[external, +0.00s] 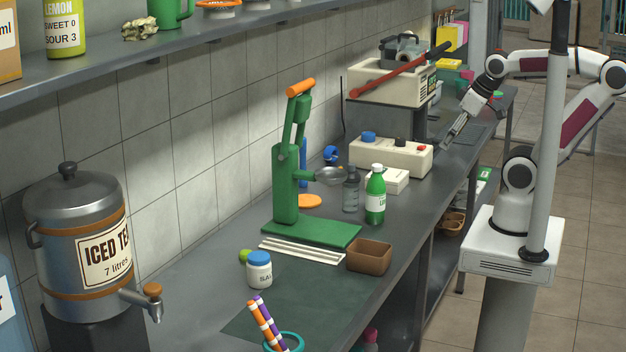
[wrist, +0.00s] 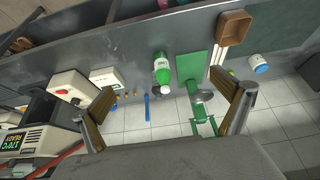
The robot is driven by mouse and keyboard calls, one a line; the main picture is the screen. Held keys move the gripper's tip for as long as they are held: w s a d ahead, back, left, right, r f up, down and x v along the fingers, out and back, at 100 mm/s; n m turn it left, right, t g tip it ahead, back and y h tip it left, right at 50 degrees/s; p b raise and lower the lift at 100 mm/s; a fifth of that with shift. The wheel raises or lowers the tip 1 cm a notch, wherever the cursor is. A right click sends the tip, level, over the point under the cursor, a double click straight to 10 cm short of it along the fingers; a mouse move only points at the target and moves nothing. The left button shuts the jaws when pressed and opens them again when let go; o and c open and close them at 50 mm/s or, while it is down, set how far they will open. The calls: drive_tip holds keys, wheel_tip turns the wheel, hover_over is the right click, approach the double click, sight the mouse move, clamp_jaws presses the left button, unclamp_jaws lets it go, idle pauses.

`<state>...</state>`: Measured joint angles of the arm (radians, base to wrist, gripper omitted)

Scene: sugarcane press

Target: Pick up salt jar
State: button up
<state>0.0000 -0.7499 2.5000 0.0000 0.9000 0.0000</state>
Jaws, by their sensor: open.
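The salt jar (external: 259,270) is a small white jar with a blue lid and a label. It stands upright on the grey counter, left of the brown box in the external view. In the wrist view the salt jar (wrist: 258,64) is at the upper right, beyond the right finger. My gripper (external: 453,132) is at the far right end of the counter in the external view, well away from the jar. In the wrist view my gripper (wrist: 168,112) has its two fingers wide apart with nothing between them in its grasp.
A green press (external: 287,185), a green bottle (external: 375,196), a grey bottle (external: 351,190) and a brown box (external: 369,256) stand between my gripper and the jar. A lime (external: 244,256) is beside the jar. A striped-straw holder (external: 283,341) is in front. The dark mat near the jar has free room.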

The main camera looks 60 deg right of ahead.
idle(0.4)
drive_tip(key=c, duration=1)
drive_tip(key=shift+w, duration=0.1)
drive_tip(key=shift+c, duration=0.2)
drive_tip(key=w+a+f+n+t+y, duration=0.2)
drive_tip(key=w+a, duration=0.7)
drive_tip(key=w, duration=0.4)
drive_tip(key=w+a+f+n+t+y, duration=0.1)
drive_tip(key=w+a+f, duration=0.1)
drive_tip(key=w+a, duration=0.8)
drive_tip(key=w+a+f+n+t+y, duration=0.1)
drive_tip(key=w+a+f, duration=0.1)
drive_tip(key=a+f, duration=0.4)
drive_tip(key=w+a+f+n+t+y, duration=0.1)
drive_tip(key=w+a+f, duration=0.2)
drive_tip(key=a+f, duration=0.4)
drive_tip(key=w+a+f+n+y, duration=0.1)
drive_tip(key=w+a+f+y, duration=0.1)
drive_tip(key=a+f, duration=0.5)
drive_tip(key=shift+w+a+f+t, duration=0.1)
drive_tip(key=shift+w+a+t, duration=0.15)
drive_tip(key=shift+a, duration=0.45)
drive_tip(key=shift+w+a+f+t, duration=0.1)
drive_tip(key=shift+w+a+t, duration=0.1)
drive_tip(key=shift+a, duration=0.5)
drive_tip(key=shift+s+a+f, duration=0.15)
drive_tip(key=shift+a+f, duration=0.15)
drive_tip(key=shift+a, duration=0.05)
